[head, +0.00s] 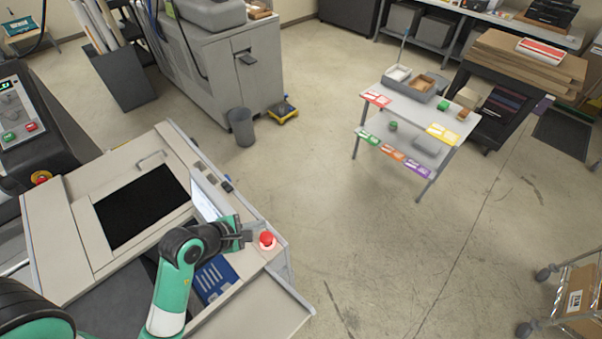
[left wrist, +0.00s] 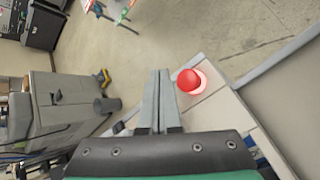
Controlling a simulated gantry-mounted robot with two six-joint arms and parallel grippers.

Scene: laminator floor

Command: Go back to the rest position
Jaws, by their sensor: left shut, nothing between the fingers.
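My left gripper (head: 252,232) is over the right edge of the beige laminator (head: 60,210) in the head view. Its fingers (left wrist: 160,100) are shut with nothing between them. A red push button (head: 267,239) sits on the laminator's edge panel, just beyond the fingertips. In the left wrist view the red button (left wrist: 189,80) has a lit ring and lies right of the fingers; I cannot tell the exact gap. My green and black left arm reaches in from the lower left. My right gripper is not in view.
A small table (head: 420,110) with trays and coloured cards stands at the upper right. A grey bin (head: 242,127) and a large grey machine (head: 215,65) stand behind. A wire cart (head: 575,295) is at the lower right. The floor between is clear.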

